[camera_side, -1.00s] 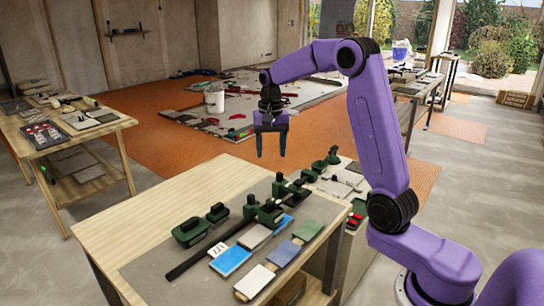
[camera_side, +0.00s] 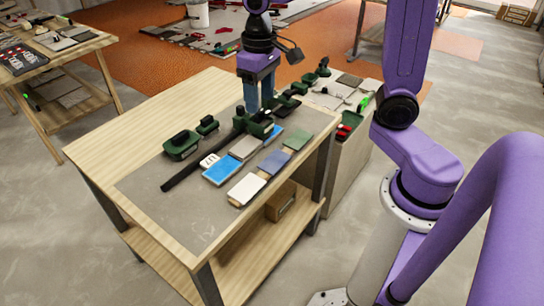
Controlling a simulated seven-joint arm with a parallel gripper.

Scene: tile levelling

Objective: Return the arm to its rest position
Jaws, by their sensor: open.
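My gripper (camera_side: 256,92) points down over the far part of the workbench, near the green tools at the end of the black bar. Its blue fingers overlap each other in this view, so the gap between them is hard to see, and nothing shows held in them. The green tools behind are partly hidden by the fingers. I cannot tell whether the fingertips touch anything. My purple arm reaches in from the right.
The workbench (camera_side: 140,135) holds a grey mat (camera_side: 150,205), a black bar (camera_side: 198,172), a blue tile (camera_side: 221,171), a white tile (camera_side: 246,189) and several green tools (camera_side: 181,146). A lower side bench (camera_side: 345,155) stands behind right. The bench's left part is bare.

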